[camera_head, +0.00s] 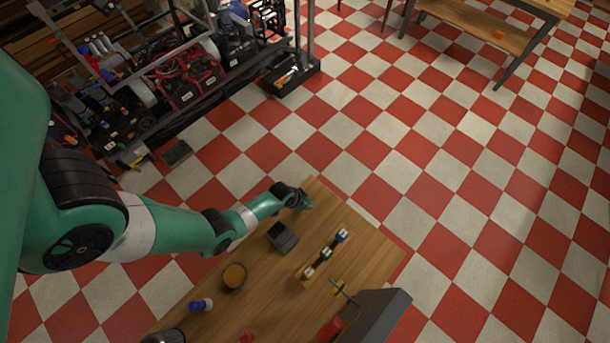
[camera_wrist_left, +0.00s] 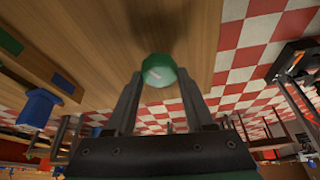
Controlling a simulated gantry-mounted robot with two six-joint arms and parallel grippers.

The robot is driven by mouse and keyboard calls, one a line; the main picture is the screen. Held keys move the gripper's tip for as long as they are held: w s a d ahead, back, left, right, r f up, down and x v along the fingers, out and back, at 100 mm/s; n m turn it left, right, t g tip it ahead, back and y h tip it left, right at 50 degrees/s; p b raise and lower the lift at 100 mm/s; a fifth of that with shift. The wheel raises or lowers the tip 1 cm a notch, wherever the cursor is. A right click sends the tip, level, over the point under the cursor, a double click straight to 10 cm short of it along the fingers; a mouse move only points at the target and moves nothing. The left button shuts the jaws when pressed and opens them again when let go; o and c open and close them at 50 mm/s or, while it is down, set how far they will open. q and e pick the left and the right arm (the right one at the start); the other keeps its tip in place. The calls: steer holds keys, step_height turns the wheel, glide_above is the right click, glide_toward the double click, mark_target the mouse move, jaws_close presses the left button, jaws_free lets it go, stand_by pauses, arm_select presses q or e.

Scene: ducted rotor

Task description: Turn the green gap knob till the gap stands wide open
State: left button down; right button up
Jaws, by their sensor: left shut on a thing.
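The green knob (camera_wrist_left: 158,70) shows in the left wrist view as a round green cap with a short white mark on its face. It stands out against the wooden table (camera_wrist_left: 105,32). My left gripper (camera_wrist_left: 159,78) is shut on it, with one finger on each side. In the head view my left gripper (camera_head: 304,202) is at the table's far corner, and I cannot make out the knob there. How wide the gap stands cannot be told from these views.
A wooden rack with blue and green pieces (camera_head: 325,254) and a dark box (camera_head: 282,237) are near the left gripper. An orange-filled bowl (camera_head: 235,276), a blue-and-white piece (camera_head: 201,305) and a grey box (camera_head: 382,313) are farther off. Checkered floor lies beyond the table edge.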

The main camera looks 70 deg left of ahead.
arm_select(q)
steer(key=m+h+b, duration=0.1)
steer(key=m, duration=0.2)
steer(key=shift+a+f+m, duration=0.1)
steer(key=shift+a+m, duration=0.05)
steer(key=shift+m, duration=0.25)
steer(key=shift+m+h, duration=0.6)
steer(key=shift+m, duration=0.3)
steer(key=shift+m+h, duration=0.8)
steer(key=shift+m, duration=1.5)
steer(key=shift+c, duration=1.3)
jaws_free()
steer(key=shift+p, duration=0.35)
